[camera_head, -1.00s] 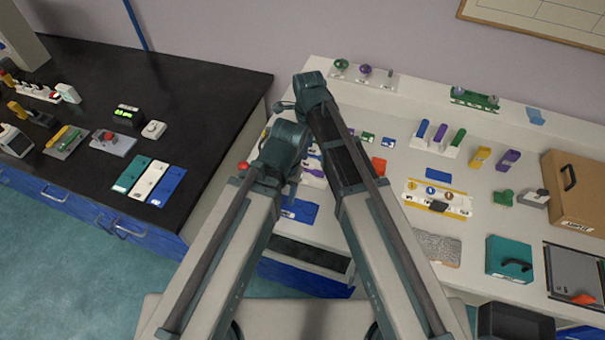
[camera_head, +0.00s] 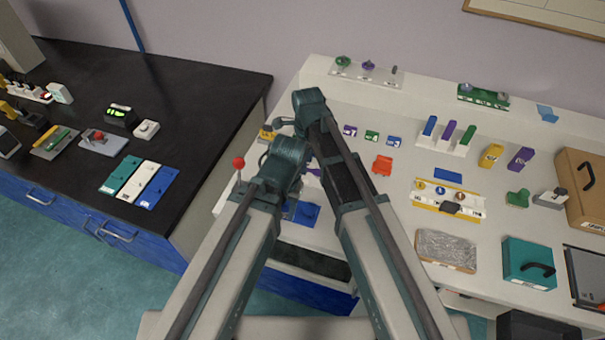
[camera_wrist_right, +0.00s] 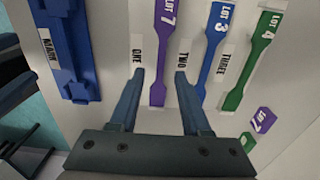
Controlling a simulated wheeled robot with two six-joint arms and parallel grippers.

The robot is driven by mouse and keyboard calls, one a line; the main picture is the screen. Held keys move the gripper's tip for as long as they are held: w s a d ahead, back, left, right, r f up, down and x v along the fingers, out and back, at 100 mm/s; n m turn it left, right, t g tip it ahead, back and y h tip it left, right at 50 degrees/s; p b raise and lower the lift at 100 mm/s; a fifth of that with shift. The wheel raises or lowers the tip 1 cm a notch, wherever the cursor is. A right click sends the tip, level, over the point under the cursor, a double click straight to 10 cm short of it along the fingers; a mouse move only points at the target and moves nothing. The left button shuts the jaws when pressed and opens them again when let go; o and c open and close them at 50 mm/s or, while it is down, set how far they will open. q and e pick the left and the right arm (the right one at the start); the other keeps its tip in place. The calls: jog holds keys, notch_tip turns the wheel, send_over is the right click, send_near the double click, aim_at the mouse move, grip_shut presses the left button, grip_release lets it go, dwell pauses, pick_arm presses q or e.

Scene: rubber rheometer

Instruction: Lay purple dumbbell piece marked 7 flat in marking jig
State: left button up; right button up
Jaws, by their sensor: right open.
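The purple dumbbell piece marked LOT 7 (camera_wrist_right: 162,45) lies flat on the white bench in the right wrist view, beside the label ONE. My right gripper (camera_wrist_right: 160,75) is open, with one fingertip on each side of the piece's lower part and gaps to both. The blue marking jig (camera_wrist_right: 68,45), labelled MARK, lies to the left of the piece. It also shows in the head view (camera_head: 308,212), partly behind my arm. In the head view my arms hide most of the piece and the gripper tips.
A blue LOT 3 dumbbell (camera_wrist_right: 212,50) and a green LOT 4 dumbbell (camera_wrist_right: 250,60) lie just right of the purple piece. A red-knobbed lever (camera_head: 238,163) stands left of my arms. An orange-red item (camera_head: 382,165) lies on the bench further right.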

jog(key=shift+f, duration=0.6)
jog(key=shift+f+b, duration=0.25)
jog(key=shift+b, duration=0.15)
grip_shut()
